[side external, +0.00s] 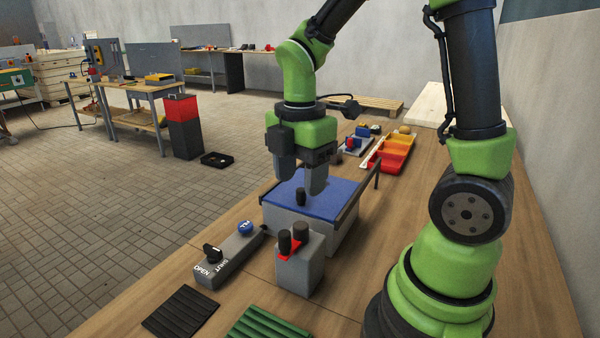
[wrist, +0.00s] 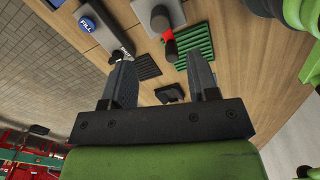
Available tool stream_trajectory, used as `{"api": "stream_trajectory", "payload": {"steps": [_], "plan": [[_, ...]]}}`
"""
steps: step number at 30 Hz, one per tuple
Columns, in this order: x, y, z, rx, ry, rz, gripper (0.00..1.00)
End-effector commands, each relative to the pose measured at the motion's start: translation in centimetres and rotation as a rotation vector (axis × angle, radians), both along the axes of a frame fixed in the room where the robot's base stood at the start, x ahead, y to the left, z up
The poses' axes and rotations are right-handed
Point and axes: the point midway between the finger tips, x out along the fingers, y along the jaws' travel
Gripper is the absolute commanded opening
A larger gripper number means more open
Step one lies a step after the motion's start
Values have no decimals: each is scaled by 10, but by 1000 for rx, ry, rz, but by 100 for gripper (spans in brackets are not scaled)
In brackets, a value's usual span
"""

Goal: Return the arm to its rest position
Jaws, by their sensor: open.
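My gripper (side external: 303,185) points downward in the side view, above the grey box with the blue top (side external: 335,190). Its two fingers are apart with nothing between them. A small black knob (side external: 300,198) shows just below the fingertips; I cannot tell whether they touch it. In the wrist view the spread fingers of my gripper (wrist: 162,70) frame bare wooden table and dark items. No potato is clearly visible in the gripper.
A grey block with black knobs and a red part (side external: 300,262) stands in front. A control panel (side external: 229,260) with a blue button lies left of it. Black (side external: 181,312) and green (side external: 268,325) ribbed mats lie nearest. A red and yellow tray (side external: 392,155) is farther back.

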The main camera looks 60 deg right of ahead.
Motion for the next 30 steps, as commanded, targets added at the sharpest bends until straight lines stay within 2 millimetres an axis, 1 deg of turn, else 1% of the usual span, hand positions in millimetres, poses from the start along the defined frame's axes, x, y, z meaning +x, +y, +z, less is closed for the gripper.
{"api": "stream_trajectory", "payload": {"steps": [5, 8, 11, 14, 15, 18, 21, 25, 27, 30], "plan": [[0, 0, 1, 0, -4, -9, 54], [-2, 4, 10, 6, -41, -92, 54], [-9, 12, 29, 33, -119, -293, 54], [-22, 24, 53, 106, -220, -580, 54], [-28, 29, 62, 149, -256, -705, 54], [-45, 41, 80, 280, -323, -1000, 54], [-60, 50, 93, 420, -352, -1247, 54], [-75, 57, 101, 567, -347, -1469, 54], [-79, 59, 104, 618, -339, -1540, 54], [-82, 61, 105, 652, -329, -1590, 54]]}}
